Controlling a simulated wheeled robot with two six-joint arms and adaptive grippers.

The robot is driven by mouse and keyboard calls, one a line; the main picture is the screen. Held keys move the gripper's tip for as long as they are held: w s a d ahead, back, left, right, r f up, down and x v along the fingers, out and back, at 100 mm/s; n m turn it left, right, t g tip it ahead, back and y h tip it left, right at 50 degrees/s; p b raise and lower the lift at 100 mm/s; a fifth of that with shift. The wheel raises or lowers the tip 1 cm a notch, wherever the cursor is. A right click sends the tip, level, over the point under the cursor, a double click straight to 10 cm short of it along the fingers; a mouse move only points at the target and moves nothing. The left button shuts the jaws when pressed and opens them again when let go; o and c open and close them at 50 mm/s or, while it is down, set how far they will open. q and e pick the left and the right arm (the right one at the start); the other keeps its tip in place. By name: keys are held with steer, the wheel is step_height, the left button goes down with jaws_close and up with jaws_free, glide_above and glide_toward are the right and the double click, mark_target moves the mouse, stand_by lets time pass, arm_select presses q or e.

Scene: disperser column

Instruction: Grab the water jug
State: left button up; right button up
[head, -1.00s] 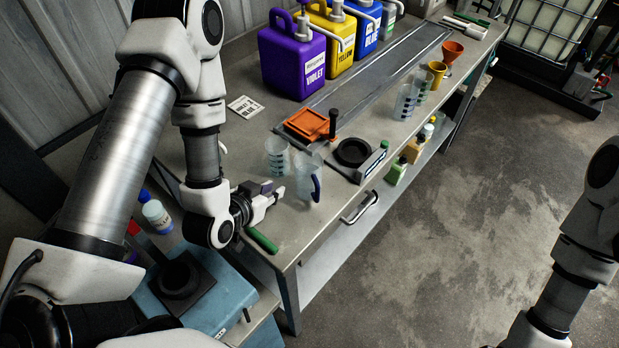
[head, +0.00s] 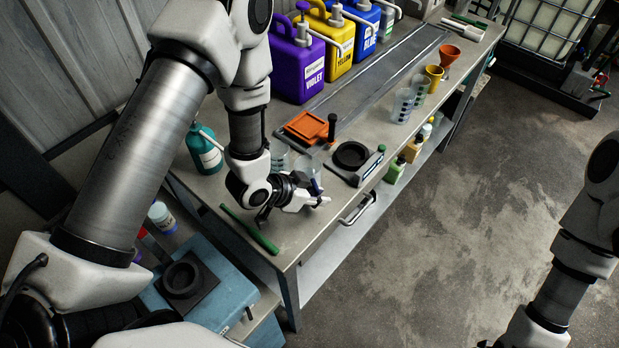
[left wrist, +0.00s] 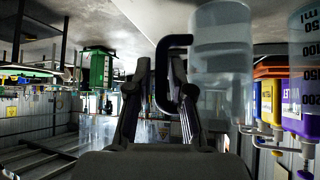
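The water jug (head: 306,167) is a clear vessel with a dark blue handle. It stands near the front edge of the workbench, partly hidden behind my left gripper (head: 322,194). In the left wrist view the picture is upside down; the clear jug body (left wrist: 222,60) is right of centre and its handle (left wrist: 158,80) juts left. My left gripper (left wrist: 158,68) is open, with one finger on each side of the handle's grip bar and gaps visible. My right arm shows at the right edge of the head view, but its gripper is out of frame.
A clear beaker (head: 280,158) stands close behind the jug. A scale with a black round plate (head: 352,156) is to its right, and an orange tray (head: 306,126) lies behind. A green-handled tool (head: 250,230) and a teal bottle (head: 204,150) are to the left.

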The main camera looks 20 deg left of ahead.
arm_select(q)
jaws_close()
